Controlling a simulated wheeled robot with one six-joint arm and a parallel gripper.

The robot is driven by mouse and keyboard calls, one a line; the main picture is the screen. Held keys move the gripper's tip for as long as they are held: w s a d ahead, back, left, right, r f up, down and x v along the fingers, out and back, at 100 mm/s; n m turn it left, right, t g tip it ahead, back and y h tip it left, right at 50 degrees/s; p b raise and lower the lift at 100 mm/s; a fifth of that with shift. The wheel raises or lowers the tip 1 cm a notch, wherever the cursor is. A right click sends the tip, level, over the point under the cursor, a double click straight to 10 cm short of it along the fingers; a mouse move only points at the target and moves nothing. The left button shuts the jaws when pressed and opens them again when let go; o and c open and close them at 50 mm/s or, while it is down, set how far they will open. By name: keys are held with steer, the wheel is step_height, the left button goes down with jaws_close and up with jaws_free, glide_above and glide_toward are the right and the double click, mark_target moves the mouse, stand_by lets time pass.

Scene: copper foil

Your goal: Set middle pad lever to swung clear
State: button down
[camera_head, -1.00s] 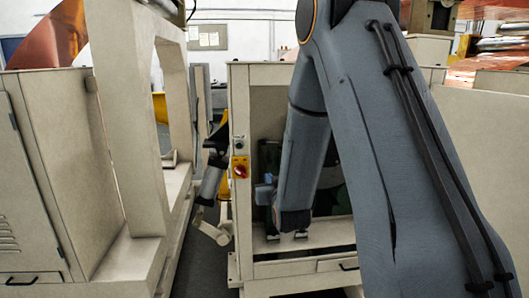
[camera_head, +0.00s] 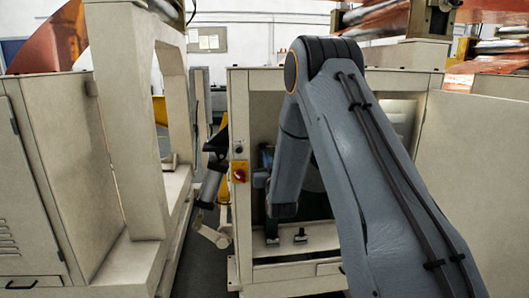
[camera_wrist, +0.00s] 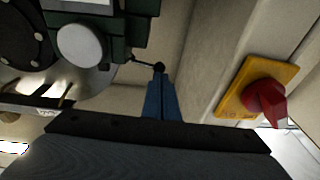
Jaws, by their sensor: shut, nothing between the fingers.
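A thin lever with a black ball knob (camera_wrist: 158,67) sticks out from a dark green pad unit (camera_wrist: 118,28) in the wrist view. Whether it is the middle one I cannot tell. A metal disc (camera_wrist: 92,82) and a round pale cap (camera_wrist: 80,44) are beside it. My gripper (camera_wrist: 160,84) is shut and empty, its blue fingers pointing at the knob. The tips overlap the knob's lower edge in the picture; contact is unclear. In the head view, my gripper (camera_head: 260,179) is inside the cabinet opening, partly hidden by my arm.
A red rotary switch (camera_wrist: 264,98) on a yellow plate is on the cabinet post to the right of my gripper. The beige cabinet frame (camera_head: 239,110) borders the opening. Two small black fittings (camera_head: 300,235) stand on its lower ledge. A beige machine (camera_head: 140,250) stands left.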

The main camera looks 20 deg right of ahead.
mark_target(263, 148)
steer(key=shift+p+x, duration=0.35)
steer(key=shift+x, duration=1.65)
